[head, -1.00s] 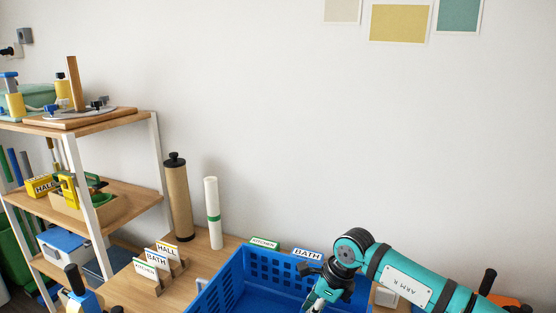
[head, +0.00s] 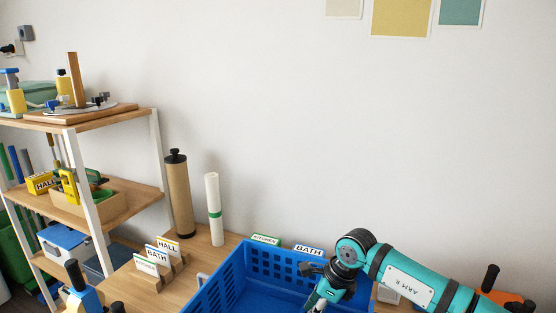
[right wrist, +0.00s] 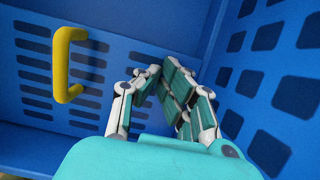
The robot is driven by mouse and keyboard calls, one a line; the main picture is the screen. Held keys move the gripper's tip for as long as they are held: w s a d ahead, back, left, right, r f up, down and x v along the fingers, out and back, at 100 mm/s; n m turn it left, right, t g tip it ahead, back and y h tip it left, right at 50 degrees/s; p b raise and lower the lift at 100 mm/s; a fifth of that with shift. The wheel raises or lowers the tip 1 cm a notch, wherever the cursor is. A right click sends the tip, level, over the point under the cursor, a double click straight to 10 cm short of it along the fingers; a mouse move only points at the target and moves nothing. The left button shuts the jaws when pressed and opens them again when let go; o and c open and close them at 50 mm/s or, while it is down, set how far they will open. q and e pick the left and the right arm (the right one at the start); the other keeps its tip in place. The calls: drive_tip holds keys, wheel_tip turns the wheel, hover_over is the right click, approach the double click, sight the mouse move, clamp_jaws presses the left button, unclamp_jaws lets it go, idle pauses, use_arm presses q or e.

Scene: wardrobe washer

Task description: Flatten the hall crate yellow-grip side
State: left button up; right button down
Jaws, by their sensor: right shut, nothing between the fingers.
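A blue crate (head: 205,298) with pierced walls stands on the wooden table in the head view, cut off by the lower edge. In the right wrist view a slotted blue panel (right wrist: 100,72) carries a yellow grip (right wrist: 60,68) at the left. I cannot tell whether that panel is upright or tilted. My right gripper (head: 318,300) reaches down into the crate. In the right wrist view my right gripper (right wrist: 163,72) is shut and empty, its fingertips close to the slotted panel, right of the yellow grip. My left gripper is not in view.
A pierced crate wall (right wrist: 262,70) rises close at the right of the wrist view. KITCHEN (head: 265,240) and BATH (head: 308,250) labels show behind the crate. A brown tube (head: 178,195), a white roll (head: 214,210) and a card holder (head: 160,265) stand left of it. A loaded shelf (head: 140,200) is further left.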

drive_tip(key=shift+f, duration=0.25)
drive_tip(key=shift+f+b, duration=0.5)
drive_tip(key=shift+r+p, duration=0.35)
drive_tip(key=shift+r, duration=0.15)
wheel_tip(320, 180, up, 4)
drive_tip(key=shift+f+p, duration=0.25)
drive_tip(key=shift+p, duration=0.65)
drive_tip(key=shift+r+p, duration=0.65)
drive_tip(key=shift+r, duration=0.75)
